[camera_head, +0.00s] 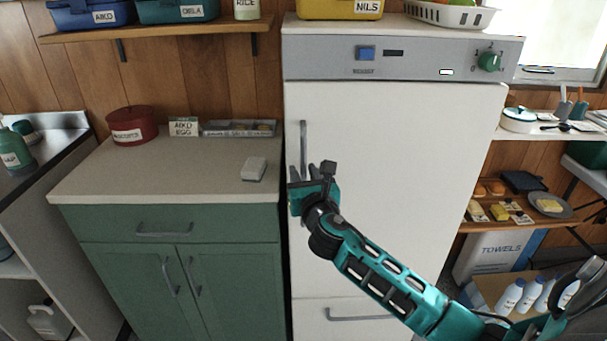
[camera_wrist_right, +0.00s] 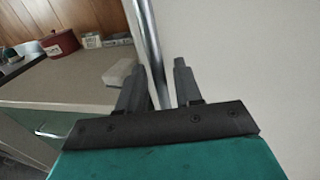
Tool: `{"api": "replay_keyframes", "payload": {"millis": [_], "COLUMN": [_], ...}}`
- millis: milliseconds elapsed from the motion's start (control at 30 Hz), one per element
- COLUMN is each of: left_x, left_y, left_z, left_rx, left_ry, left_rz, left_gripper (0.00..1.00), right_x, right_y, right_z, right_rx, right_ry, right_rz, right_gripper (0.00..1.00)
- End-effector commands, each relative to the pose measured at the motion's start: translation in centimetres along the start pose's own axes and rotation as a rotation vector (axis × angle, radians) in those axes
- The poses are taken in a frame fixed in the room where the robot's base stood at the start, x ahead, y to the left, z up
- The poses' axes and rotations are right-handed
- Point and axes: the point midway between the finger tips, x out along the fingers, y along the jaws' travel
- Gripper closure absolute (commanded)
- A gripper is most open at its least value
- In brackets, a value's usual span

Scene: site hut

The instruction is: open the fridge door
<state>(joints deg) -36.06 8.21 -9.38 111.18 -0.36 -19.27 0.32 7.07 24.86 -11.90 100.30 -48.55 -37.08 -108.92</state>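The fridge has a white door (camera_head: 400,150) that looks shut, under a grey control panel (camera_head: 420,58). Its vertical metal handle (camera_head: 303,150) is on the door's left side. My right gripper (camera_head: 313,173) is at the lower part of this handle. In the right wrist view the handle (camera_wrist_right: 150,45) runs between the two fingers of the right gripper (camera_wrist_right: 158,80). The fingers are apart, with a gap visible on each side of the bar; I cannot tell how deep the bar sits between them. My left gripper is not in view.
A green cabinet (camera_head: 160,225) with a pale worktop stands left of the fridge, bearing a white block (camera_head: 254,169) and a red tin (camera_head: 132,126). A lower fridge compartment (camera_head: 340,306) has a horizontal handle. Shelves with food (camera_head: 500,212) are at the right.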

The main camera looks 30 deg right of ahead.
Motion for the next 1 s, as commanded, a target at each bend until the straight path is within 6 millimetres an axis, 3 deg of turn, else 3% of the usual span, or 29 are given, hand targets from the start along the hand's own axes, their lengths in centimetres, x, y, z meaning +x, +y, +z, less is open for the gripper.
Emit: {"api": "replay_keyframes", "payload": {"millis": [367,733,1000], "left_x": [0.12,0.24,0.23], "left_y": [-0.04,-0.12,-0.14], "left_z": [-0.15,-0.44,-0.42], "left_rx": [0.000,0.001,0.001], "left_ry": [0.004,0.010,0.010], "left_rz": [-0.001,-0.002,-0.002], "left_gripper": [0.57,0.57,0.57], "right_x": [0.62,0.59,0.58], "right_y": [0.00,0.01,0.01], "right_z": [0.00,0.00,-0.01], "right_rx": [0.002,0.002,0.001], "right_ry": [0.001,0.001,0.001], "right_rz": [0.000,0.000,0.000], "right_gripper": [0.66,1.00,1.00]}}
